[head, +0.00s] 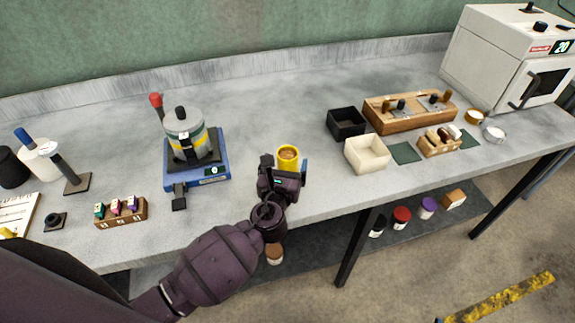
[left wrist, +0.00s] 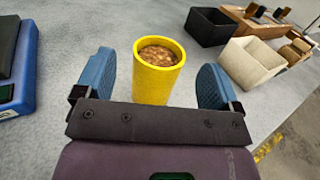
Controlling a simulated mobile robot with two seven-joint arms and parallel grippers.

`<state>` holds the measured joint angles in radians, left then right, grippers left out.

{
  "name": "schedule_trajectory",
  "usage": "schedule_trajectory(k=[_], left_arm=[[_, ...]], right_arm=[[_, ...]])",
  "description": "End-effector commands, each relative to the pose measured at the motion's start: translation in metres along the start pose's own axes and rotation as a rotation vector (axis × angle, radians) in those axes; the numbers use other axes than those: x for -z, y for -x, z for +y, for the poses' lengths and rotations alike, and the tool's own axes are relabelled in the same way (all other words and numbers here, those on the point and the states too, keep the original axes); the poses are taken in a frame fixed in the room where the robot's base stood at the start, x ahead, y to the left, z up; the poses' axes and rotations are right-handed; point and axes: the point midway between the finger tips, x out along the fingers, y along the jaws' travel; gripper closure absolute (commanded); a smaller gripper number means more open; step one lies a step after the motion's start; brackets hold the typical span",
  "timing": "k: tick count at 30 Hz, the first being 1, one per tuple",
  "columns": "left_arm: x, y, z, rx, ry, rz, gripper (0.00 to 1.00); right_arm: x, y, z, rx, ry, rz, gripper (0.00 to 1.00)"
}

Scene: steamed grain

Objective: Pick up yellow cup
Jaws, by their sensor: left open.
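The yellow cup (head: 288,158) stands upright on the grey table and holds a brown grainy filling. In the left wrist view the cup (left wrist: 152,86) stands between the two blue fingers, with a gap visible on each side. My left gripper (head: 283,172) is open at the near side of the cup; it also shows in the left wrist view (left wrist: 155,85). In the head view the gripper hides the lower part of the cup. My right gripper is not in view.
A blue-based device with a pot (head: 185,140) stands left of the cup. A black box (head: 346,122), a cream box (head: 367,154) and a wooden block (head: 412,112) stand to the right. A white oven (head: 505,65) is at the far right. The table just around the cup is clear.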

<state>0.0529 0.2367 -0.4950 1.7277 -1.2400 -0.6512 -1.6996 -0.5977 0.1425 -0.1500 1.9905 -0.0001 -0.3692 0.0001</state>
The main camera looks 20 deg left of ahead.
Motion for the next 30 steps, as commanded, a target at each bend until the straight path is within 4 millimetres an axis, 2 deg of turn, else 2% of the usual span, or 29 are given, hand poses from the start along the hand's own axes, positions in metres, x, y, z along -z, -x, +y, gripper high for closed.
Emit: schedule_trajectory(k=[6,15,23,30], left_arm=[[0.001,-0.024,0.001,0.0,0.0,0.0,0.11],[0.001,-0.027,0.001,0.0,0.001,0.0,0.13],[0.001,-0.027,0.001,0.0,0.001,0.0,0.53],[0.001,-0.027,0.001,0.0,0.001,0.0,0.9]], right_arm=[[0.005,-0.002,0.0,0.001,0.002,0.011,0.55],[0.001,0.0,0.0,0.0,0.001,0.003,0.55],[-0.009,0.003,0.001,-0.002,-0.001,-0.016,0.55],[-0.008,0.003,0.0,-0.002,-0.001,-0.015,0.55]])
